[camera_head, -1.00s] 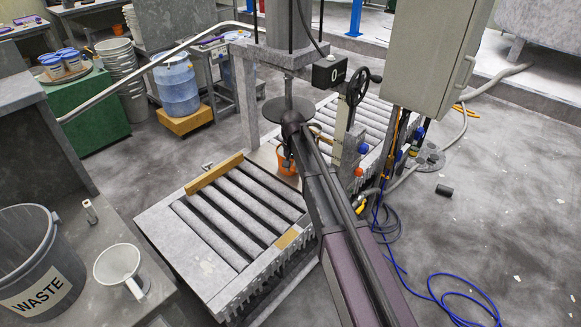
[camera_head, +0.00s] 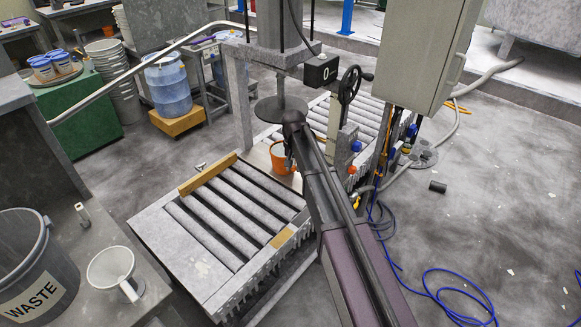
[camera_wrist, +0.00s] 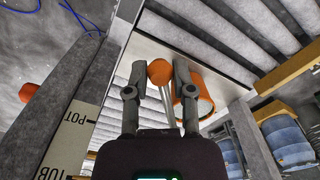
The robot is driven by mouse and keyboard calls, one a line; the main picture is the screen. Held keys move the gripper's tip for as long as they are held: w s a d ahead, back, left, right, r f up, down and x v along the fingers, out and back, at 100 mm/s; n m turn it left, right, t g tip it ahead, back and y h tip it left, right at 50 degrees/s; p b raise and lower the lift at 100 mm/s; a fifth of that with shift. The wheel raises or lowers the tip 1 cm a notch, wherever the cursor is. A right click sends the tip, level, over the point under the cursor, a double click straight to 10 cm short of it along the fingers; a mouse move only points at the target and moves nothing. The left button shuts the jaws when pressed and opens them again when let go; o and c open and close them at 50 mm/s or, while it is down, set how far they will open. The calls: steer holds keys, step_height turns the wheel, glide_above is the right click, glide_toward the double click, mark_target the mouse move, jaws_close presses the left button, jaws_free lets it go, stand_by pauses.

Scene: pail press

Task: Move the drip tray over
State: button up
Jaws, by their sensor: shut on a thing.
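My gripper (camera_wrist: 157,75) is shut on an orange round knob (camera_wrist: 160,71) at the end of a pale metal rod (camera_wrist: 168,103). The rod runs back between the fingers; what it joins to is hidden. In the head view my arm hides the gripper. An orange pail (camera_wrist: 204,94) lies close beside the fingers in the wrist view; it stands under the press's round plate (camera_head: 268,110) in the head view (camera_head: 282,158). I cannot clearly make out a drip tray; a pale flat surface (camera_head: 259,156) shows around the pail.
A roller conveyor (camera_head: 225,215) with a yellow-brown rail (camera_head: 208,173) lies in front of the press. A handwheel (camera_head: 350,85) and grey cabinet (camera_head: 430,50) stand to the right. Blue hose (camera_head: 455,285) lies on the floor. A waste bin (camera_head: 35,265) is at lower left.

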steer(key=shift+d, duration=0.7)
steer(key=shift+d, duration=0.15)
steer(key=shift+w+d, duration=0.25)
steer(key=shift+d, duration=0.65)
steer(key=shift+w+d, duration=0.25)
steer(key=shift+d, duration=0.6)
steer(key=shift+w+d, duration=0.1)
steer(key=shift+d, duration=0.05)
steer(key=shift+w+d, duration=0.35)
steer(key=shift+d, duration=0.3)
